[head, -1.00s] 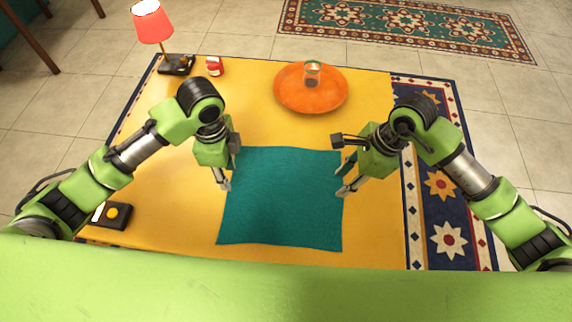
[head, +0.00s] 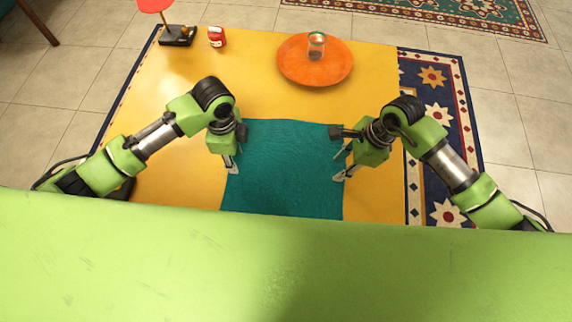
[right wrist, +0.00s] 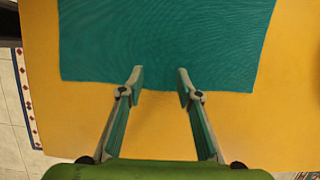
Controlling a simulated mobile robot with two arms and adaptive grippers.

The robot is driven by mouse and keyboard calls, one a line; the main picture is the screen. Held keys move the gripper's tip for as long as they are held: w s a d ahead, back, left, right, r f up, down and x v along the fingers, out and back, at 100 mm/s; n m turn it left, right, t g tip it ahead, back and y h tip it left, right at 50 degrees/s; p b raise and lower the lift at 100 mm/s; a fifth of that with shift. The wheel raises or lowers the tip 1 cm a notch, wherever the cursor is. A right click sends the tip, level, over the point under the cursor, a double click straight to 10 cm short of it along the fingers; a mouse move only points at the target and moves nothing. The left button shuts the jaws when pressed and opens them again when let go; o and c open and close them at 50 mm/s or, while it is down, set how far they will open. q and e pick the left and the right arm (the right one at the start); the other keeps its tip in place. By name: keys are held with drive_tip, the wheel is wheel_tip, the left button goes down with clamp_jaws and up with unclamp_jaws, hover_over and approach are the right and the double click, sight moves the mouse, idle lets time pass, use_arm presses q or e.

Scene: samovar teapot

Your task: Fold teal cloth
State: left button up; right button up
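The teal cloth (head: 285,170) lies flat and spread on the yellow table (head: 300,105) in the head view. Its near edge is hidden behind my green body. My left gripper (head: 233,166) is over the cloth's left edge; how far its fingers are apart is hard to see there. My right gripper (head: 343,168) is at the cloth's right edge with its fingers apart. In the right wrist view, the right fingers (right wrist: 160,82) are open, their tips at one edge of the cloth (right wrist: 165,40), with nothing held between them.
An orange plate (head: 290,70) with a glass (head: 316,45) on it stands beyond the cloth. A red item (head: 217,38) and a lamp (head: 177,36) stand at the far left. A patterned blue runner (head: 440,105) lies along the right side.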

use_arm(q)
drive_tip(key=shift+f, duration=0.15)
use_arm(e)
drive_tip(key=shift+f, duration=0.15)
use_arm(q)
drive_tip(key=c, duration=0.7)
use_arm(e)
drive_tip(key=c, duration=0.7)
use_arm(q)
drive_tip(key=shift+f, duration=0.15)
clamp_jaws()
use_arm(e)
drive_tip(key=shift+f, duration=0.1)
clamp_jaws()
use_arm(q)
drive_tip(key=shift+s, duration=0.1)
